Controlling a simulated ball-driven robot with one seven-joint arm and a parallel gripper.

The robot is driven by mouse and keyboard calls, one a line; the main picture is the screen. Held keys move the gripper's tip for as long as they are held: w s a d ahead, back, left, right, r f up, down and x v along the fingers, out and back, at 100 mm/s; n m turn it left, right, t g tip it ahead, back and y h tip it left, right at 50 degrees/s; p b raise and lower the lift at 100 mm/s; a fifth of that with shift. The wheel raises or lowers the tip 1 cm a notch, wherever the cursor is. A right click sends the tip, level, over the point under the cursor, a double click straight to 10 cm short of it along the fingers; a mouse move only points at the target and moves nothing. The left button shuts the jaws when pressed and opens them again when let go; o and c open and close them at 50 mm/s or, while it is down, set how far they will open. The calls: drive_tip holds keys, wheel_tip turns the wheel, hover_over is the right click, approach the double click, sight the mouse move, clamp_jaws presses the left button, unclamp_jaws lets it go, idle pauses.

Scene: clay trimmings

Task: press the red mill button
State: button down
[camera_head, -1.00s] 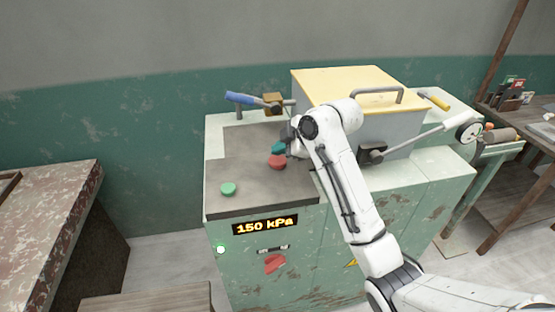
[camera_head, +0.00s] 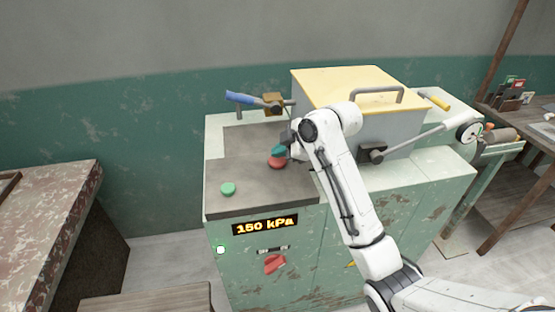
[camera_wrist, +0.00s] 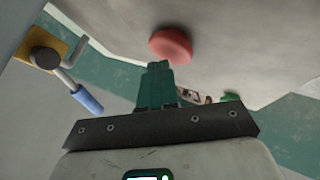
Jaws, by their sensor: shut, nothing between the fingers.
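The red mill button (camera_head: 277,163) is a round red knob on the dark top of the green machine, left of the yellow-lidded box. My gripper (camera_head: 279,151) has teal fingers, closed together and empty. In the head view the fingertips overlap the far upper part of the button and hide some of it. In the wrist view the red button (camera_wrist: 170,45) shows just beyond the tips of my gripper (camera_wrist: 157,68). I cannot tell whether they touch.
A green button (camera_head: 228,188) sits at the front left of the machine top. A blue-handled lever (camera_head: 245,99) stands behind. The yellow-lidded box (camera_head: 350,88) is close on the right. The front display (camera_head: 265,225) reads 150 kPa.

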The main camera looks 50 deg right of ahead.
sight(280, 161)
drive_tip(key=shift+f, duration=0.4)
idle(0.5)
drive_tip(key=shift+r, duration=0.15)
drive_tip(key=shift+r+p, duration=0.65)
drive_tip(key=shift+r, duration=0.05)
wheel_tip(280, 161, up, 5)
drive_tip(key=p, duration=0.4)
idle(1.0)
